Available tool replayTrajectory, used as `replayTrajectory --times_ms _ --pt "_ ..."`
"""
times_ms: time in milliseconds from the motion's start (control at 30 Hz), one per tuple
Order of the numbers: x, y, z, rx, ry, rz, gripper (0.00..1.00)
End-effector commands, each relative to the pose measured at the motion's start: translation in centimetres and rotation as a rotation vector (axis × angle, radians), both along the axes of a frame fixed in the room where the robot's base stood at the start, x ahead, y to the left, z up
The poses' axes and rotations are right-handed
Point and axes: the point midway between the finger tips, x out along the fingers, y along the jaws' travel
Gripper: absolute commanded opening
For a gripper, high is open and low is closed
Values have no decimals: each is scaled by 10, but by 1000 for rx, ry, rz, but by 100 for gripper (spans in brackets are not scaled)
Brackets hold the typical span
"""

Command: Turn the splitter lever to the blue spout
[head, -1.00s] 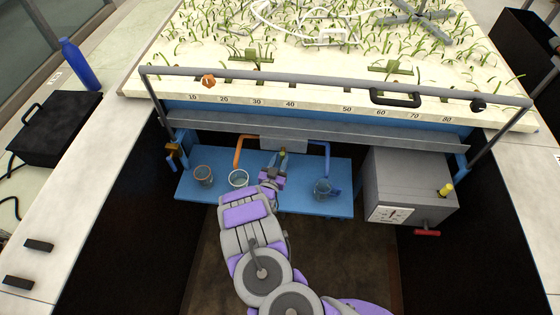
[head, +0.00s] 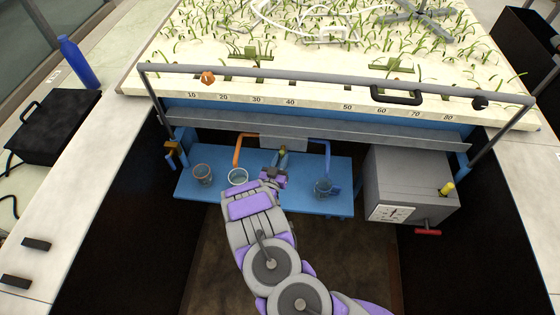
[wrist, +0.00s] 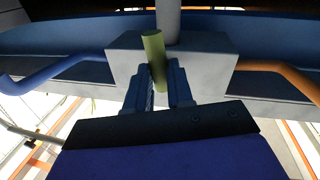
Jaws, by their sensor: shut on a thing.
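The splitter is a grey box (head: 284,144) under the front channel, and it also shows in the wrist view (wrist: 205,85). An orange spout (head: 238,150) leaves it on the left and a blue spout (head: 327,160) on the right. In the wrist view the blue spout (wrist: 50,72) is on the left and the orange spout (wrist: 285,75) on the right. The yellow-green lever (wrist: 154,58) stands out from the box, slightly tilted. My gripper (wrist: 160,90) is shut on the lever, one finger at each side. In the head view my gripper (head: 274,176) partly hides it.
A blue shelf (head: 300,204) below holds a brown-rimmed cup (head: 203,174), a clear cup (head: 238,177) and a blue cup (head: 322,187). A grey box with a dial (head: 410,185) stands at right. A grey rail (head: 330,84) crosses above.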

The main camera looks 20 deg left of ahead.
Motion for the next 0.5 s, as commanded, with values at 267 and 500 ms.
replayTrajectory --times_ms 267,500 --pt "1 0 3 -201 -58 2 0" --pt "1 1 3 -352 -94 5 0"
